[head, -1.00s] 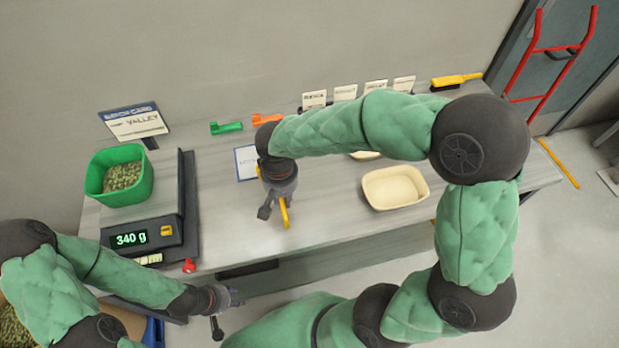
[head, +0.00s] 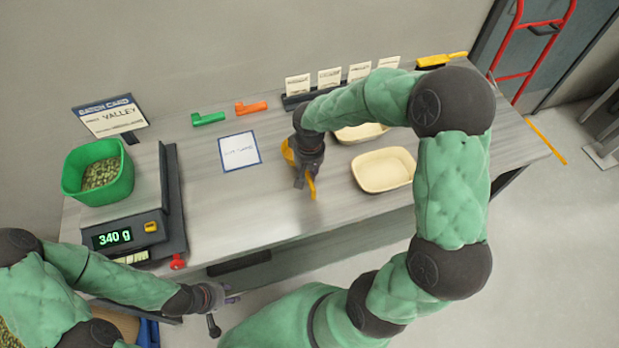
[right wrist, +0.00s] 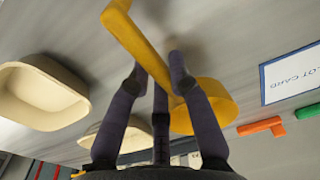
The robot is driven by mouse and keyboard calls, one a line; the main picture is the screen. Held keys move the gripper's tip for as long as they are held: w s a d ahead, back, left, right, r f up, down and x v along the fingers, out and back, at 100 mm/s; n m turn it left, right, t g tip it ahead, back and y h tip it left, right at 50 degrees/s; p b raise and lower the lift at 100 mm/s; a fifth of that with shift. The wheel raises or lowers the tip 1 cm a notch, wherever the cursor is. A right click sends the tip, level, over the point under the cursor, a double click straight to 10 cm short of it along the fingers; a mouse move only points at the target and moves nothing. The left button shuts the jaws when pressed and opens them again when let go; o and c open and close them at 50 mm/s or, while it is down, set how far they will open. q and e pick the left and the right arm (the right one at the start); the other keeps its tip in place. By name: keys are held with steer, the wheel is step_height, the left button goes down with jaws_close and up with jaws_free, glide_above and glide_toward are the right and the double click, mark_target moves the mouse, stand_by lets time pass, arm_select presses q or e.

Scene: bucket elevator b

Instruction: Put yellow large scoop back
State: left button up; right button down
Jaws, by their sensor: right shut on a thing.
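The yellow large scoop (right wrist: 208,100) is held in my right gripper (right wrist: 158,75). In the right wrist view its handle passes between the fingers and its bowl shows to the right of them. In the head view the scoop (head: 311,187) is mostly hidden behind my right gripper (head: 304,178), which is above the table's front middle. A green scoop (head: 208,119) and an orange scoop (head: 251,107) lie at the back of the table. My left gripper (head: 222,301) is in front of the table, away from the scoops. Its fingers look apart, with nothing between them.
A white-and-blue card (head: 240,151) lies left of my right gripper. Two cream trays, one (head: 384,170) nearer the front, are on its right. A green bin (head: 99,172) of pellets stands on a scale (head: 128,232) reading 340 g. Label cards (head: 329,78) stand at the back.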

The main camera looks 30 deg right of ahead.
steer(key=f, duration=0.2)
steer(key=f+b, duration=0.1)
steer(key=shift+w+d+f, duration=0.1)
steer(key=shift+d+f, duration=0.15)
steer(key=shift+f, duration=0.1)
steer(key=shift+f, duration=0.15)
steer(key=c, duration=1.1)
jaws_free()
steer(key=shift+c, duration=0.2)
steer(key=shift+r, duration=0.2)
